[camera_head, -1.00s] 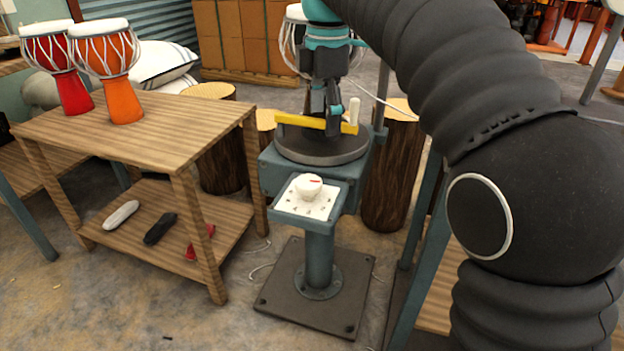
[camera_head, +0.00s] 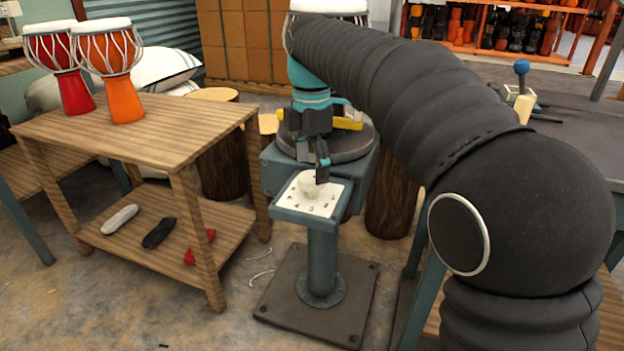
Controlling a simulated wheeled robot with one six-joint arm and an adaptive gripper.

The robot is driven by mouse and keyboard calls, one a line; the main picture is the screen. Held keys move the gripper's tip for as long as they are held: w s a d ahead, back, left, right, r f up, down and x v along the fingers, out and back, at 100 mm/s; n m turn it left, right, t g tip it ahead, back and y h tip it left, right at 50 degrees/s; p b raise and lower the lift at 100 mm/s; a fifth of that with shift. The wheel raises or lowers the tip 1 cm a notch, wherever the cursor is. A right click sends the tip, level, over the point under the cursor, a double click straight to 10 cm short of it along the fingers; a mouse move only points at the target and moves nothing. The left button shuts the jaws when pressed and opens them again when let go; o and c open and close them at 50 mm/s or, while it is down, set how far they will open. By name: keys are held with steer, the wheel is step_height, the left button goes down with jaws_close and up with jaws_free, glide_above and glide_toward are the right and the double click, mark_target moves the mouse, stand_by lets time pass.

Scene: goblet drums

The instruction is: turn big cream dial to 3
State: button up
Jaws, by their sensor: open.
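The big cream dial (camera_head: 309,188) sits on a white numbered plate (camera_head: 322,208) at the front of a blue-grey pedestal stand. My gripper (camera_head: 318,172) points down just above the dial, its dark fingers covering the dial's upper right part. The gripper is open. I cannot tell whether the fingers touch the dial or stay just above it. Some plate numbers show in front of the dial; the dial's pointer is hidden or too small to read.
A round dark turntable (camera_head: 352,145) with a yellow bar (camera_head: 348,123) lies right behind the dial. A wooden table (camera_head: 150,130) with two drums stands at the left. Log stumps stand behind the pedestal, and a grey workbench (camera_head: 575,140) is at the right.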

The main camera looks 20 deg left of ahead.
steer(key=shift+f, duration=1.05)
steer(key=c, duration=1.2)
steer(key=shift+o, duration=0.2)
